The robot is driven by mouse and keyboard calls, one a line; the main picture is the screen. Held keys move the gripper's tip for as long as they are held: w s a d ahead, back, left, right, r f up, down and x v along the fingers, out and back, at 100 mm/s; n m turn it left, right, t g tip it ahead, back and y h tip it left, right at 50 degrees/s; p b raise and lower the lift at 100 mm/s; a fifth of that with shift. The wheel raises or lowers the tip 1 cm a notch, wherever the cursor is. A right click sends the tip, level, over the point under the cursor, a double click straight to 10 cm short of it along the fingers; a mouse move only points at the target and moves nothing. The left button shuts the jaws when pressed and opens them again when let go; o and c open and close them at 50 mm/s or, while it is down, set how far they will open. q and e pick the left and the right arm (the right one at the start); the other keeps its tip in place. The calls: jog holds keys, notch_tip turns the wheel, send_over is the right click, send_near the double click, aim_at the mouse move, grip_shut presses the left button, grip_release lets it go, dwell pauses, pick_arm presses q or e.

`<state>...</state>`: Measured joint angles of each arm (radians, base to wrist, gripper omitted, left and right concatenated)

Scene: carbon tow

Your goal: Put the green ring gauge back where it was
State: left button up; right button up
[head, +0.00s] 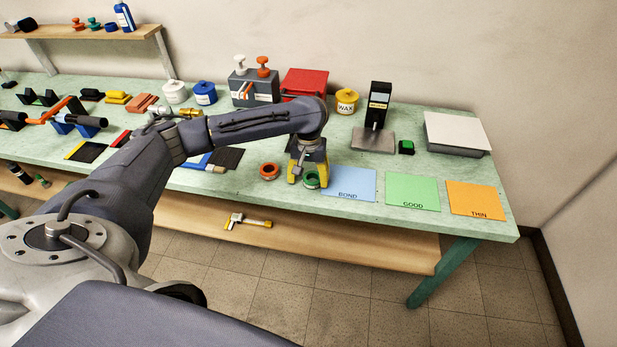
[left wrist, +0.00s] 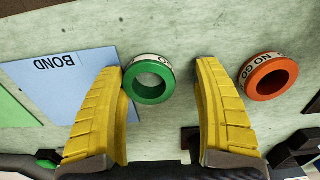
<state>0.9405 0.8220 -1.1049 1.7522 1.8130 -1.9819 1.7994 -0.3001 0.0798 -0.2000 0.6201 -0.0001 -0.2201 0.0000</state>
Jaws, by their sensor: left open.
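The green ring gauge (head: 312,180) lies on the pale green bench, just left of the blue BOND card (head: 349,184). In the left wrist view the green ring gauge (left wrist: 149,80) sits between the two yellow fingers, with a visible gap to the right finger and little or no gap to the left one. My left gripper (head: 303,177) is open and low over the bench at the green ring. An orange-red ring gauge (head: 269,171) marked NO GO lies to its left; in the left wrist view this ring (left wrist: 268,77) is outside the right finger. My right gripper is not in view.
The green GOOD card (head: 412,191) and orange THIN card (head: 475,199) lie to the right. A stand with a dark upright (head: 378,110), yellow WAX pot (head: 346,101) and red case (head: 304,83) stand behind. The bench's front edge is close to the rings.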

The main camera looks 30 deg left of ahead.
pick_arm(q)
notch_tip(320, 180, up, 12)
jog(key=shift+r, duration=0.15)
dwell(0.7)
dwell(0.4)
